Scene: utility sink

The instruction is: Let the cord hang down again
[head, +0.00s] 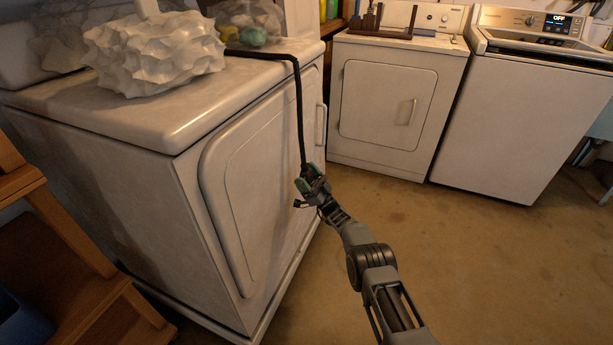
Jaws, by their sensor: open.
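A black cord (299,110) runs across the top of the near white machine, bends over its edge and hangs almost straight down in front of its side. My gripper (304,182) is at the lower part of the cord, beside the machine's door panel. Its jaws are open. The cord's lower part meets the gripper, and I cannot tell whether it lies between the fingers or touches them. The cord's lower end is not clear behind the gripper.
The near machine (160,130) bears a crumpled white object (155,52) and a clear bag (250,25). A white dryer (392,100) and a washer (530,110) stand at the back. Wooden steps (75,240) are at left. The brown floor (480,270) at right is clear.

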